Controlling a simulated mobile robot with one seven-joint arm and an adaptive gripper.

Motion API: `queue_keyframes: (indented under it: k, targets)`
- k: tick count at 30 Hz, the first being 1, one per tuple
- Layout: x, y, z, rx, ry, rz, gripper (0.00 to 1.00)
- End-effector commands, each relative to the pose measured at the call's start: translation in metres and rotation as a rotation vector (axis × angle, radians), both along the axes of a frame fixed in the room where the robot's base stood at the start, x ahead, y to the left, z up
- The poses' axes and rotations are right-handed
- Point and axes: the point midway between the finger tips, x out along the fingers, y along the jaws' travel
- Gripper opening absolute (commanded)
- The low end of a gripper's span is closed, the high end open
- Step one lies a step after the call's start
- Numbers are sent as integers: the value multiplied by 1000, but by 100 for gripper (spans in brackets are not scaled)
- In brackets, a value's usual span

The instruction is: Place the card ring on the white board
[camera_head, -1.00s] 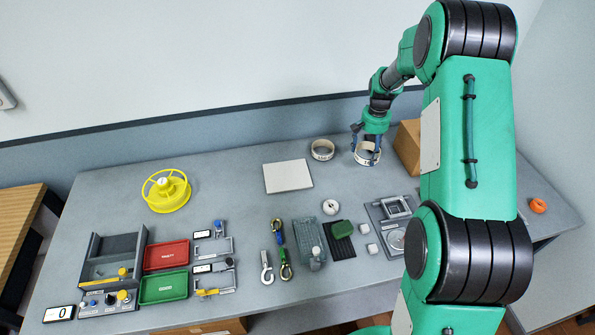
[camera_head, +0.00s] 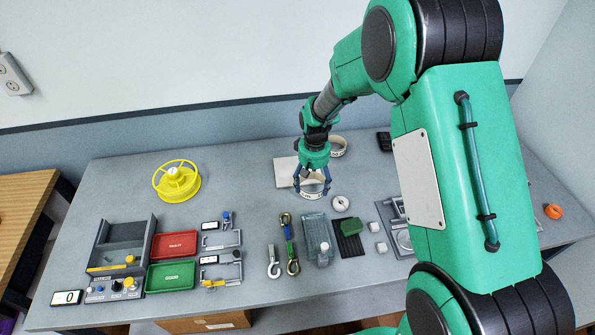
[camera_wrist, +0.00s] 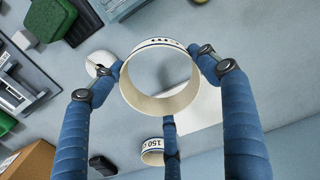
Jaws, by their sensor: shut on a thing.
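The card ring (camera_head: 313,194) is a cream band with dark marks. My gripper (camera_head: 312,186) is shut on it and holds it at the front right of the white board (camera_head: 283,173) in the head view. In the wrist view the ring (camera_wrist: 160,106) sits between the blue fingers, its opening facing the camera. The white board (camera_wrist: 203,112) shows behind the ring and is partly covered by it. I cannot tell how high the ring is above the table. In the head view my gripper hides the right part of the board.
A second, similar ring (camera_head: 338,147) stands behind the board's right side, also in the wrist view (camera_wrist: 152,151). A white roll (camera_head: 340,203) lies close to the right of the held ring. A yellow wheel (camera_head: 177,181) is at left. Hooks (camera_head: 274,262) and a green block (camera_head: 346,228) lie in front.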

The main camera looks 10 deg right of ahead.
Motion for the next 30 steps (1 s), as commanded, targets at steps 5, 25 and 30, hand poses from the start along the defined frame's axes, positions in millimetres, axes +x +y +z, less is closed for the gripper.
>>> queue_keyframes:
  k: [5, 25, 30]
  targets:
    - [-8, 13, -1, 0, -2, 46, 64]
    - [11, 16, -5, 0, -2, 50, 64]
    - [38, 18, -8, 0, -1, 50, 64]
